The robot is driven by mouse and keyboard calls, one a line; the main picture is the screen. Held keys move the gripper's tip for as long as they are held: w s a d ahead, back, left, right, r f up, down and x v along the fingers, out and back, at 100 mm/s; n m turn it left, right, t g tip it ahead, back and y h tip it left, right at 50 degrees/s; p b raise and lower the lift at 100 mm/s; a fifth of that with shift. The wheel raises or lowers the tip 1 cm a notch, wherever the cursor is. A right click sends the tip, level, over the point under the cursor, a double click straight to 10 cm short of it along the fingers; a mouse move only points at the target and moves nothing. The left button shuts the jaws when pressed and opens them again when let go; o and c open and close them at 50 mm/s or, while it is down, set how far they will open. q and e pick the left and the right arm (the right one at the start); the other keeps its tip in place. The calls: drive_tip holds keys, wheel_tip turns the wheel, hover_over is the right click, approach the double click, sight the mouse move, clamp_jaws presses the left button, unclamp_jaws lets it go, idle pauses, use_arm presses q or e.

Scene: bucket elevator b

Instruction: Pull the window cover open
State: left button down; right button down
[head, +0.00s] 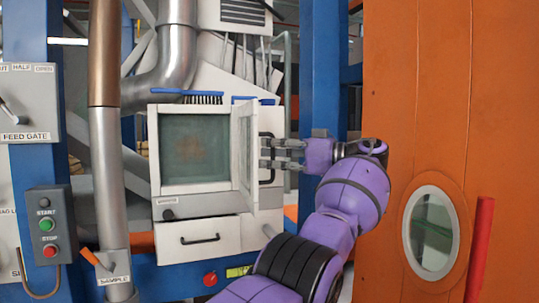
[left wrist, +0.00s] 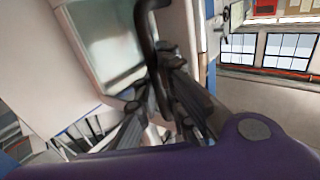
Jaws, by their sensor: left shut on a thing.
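The window cover (head: 246,170) is a pale framed panel on the white machine housing. It stands swung out at a wide angle beside the greenish window (head: 195,145). Its dark bar handle (head: 267,174) is on the side facing my arm. My left gripper (head: 272,153) is shut on the handle, with its grey fingers pointing left. In the left wrist view, the dark handle (left wrist: 146,22) runs down between my left gripper's fingers (left wrist: 160,95), which hide part of it. My right gripper is not in view.
A white drawer (head: 198,239) lies below the window. An orange panel with an oval porthole (head: 432,232) stands close on the right. A blue post (head: 322,70) rises behind my wrist. A START/STOP box (head: 48,226) and a pipe (head: 107,180) are at left.

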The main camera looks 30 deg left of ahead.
use_arm(q)
drive_tip(key=shift+d+f, duration=0.15)
drive_tip(key=shift+f, duration=0.15)
drive_tip(key=c, duration=2.3)
unclamp_jaws()
drive_tip(key=o, duration=0.5)
drive_tip(key=shift+s+d+r, duration=0.1)
drive_tip(key=shift+d+r, duration=0.15)
drive_tip(key=shift+c, duration=0.2)
drive_tip(key=shift+a, duration=0.25)
